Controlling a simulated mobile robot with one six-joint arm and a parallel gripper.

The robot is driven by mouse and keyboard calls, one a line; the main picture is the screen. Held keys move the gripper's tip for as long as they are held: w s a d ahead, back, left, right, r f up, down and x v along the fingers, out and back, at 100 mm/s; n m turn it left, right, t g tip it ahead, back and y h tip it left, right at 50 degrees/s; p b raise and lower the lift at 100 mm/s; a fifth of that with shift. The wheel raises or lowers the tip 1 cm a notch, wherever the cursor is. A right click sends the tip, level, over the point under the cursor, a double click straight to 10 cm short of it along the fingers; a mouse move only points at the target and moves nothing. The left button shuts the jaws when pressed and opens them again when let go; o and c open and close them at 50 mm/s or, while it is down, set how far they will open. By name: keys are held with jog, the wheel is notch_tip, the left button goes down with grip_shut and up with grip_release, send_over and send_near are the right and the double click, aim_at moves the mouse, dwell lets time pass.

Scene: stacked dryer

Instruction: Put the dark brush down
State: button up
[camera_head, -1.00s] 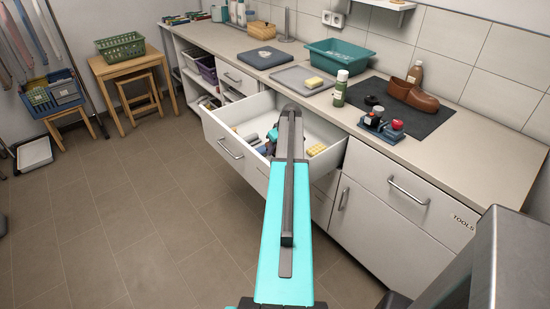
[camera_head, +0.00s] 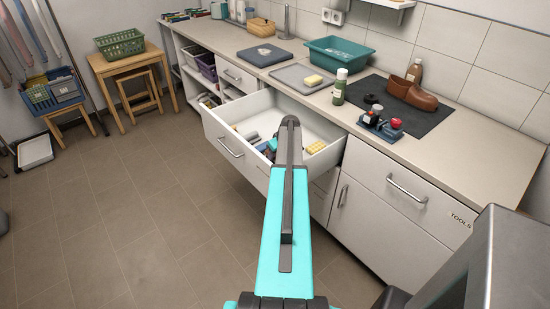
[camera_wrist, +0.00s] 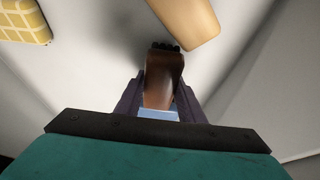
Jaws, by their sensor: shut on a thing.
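In the wrist view, my gripper (camera_wrist: 160,98) is shut on the dark brush (camera_wrist: 163,75), which has a brown wooden body and black bristles at its far end. The brush is over the white floor of the open drawer (camera_head: 220,133); I cannot tell whether it touches. A tan wooden piece (camera_wrist: 187,20) lies just beyond the bristles. A yellow block with a grid pattern (camera_wrist: 25,20) lies at the upper left and also shows in the head view (camera_head: 316,147).
The counter (camera_head: 425,160) above holds a dark mat (camera_head: 450,130) with brown shoes, a small caddy (camera_head: 381,127), a green bottle (camera_head: 340,88) and a teal basin (camera_head: 335,57). The drawer walls stand close around my gripper.

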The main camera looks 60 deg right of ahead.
jog(key=shift+f, duration=0.7)
jog(key=shift+f, duration=0.15)
jog(key=o, duration=1.2)
jog(key=b+v, duration=0.2)
jog(key=v, duration=0.8)
jog(key=shift+v, duration=1.15)
